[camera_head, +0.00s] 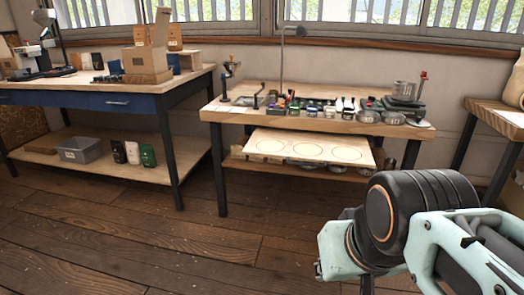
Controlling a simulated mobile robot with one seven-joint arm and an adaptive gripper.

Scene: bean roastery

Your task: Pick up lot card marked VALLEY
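I cannot make out a lot card marked VALLEY; no lettering is readable at this distance. The wooden workbench (240,113) in the middle holds many small items, some of which could be cards or tags, too small to tell. A pale board with several ring outlines (345,150) juts out below its top. My arm enters at the lower right with a black round joint and pale green links, well in front of the bench. My gripper's fingers do not show.
A blue-fronted table (60,99) stands left, with a cardboard box (147,62) on top and a grey bin (79,150) on its lower shelf. A metal pot (404,90) stands at the bench's right end. Another wooden table (498,119) is far right. The foreground floor is clear.

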